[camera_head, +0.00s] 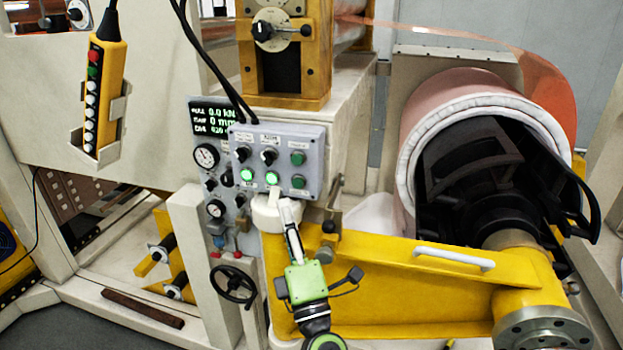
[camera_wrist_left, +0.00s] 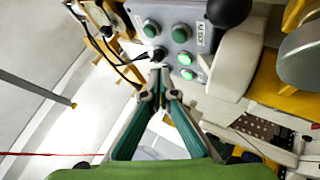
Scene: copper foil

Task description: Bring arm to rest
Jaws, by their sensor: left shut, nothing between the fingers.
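My left gripper (camera_head: 276,196) has a green body and pale fingers, and it points up toward the grey control box (camera_head: 313,148) from below. In the left wrist view its fingertips (camera_wrist_left: 160,72) are together with nothing between them, close to the box's face (camera_wrist_left: 200,18). The box carries knobs and round buttons. Two lower buttons glow bright green, one (camera_head: 272,178) just above the fingertips. I cannot tell whether the fingertips touch the box. My right gripper is in neither view.
A yellow machine arm (camera_head: 400,275) with a white handle (camera_head: 453,257) lies right of my gripper. A black handwheel (camera_head: 233,285) and a gauge panel (camera_head: 207,155) are to the left. A large coil roll (camera_head: 440,110) stands at right. A yellow pendant (camera_head: 104,85) hangs upper left.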

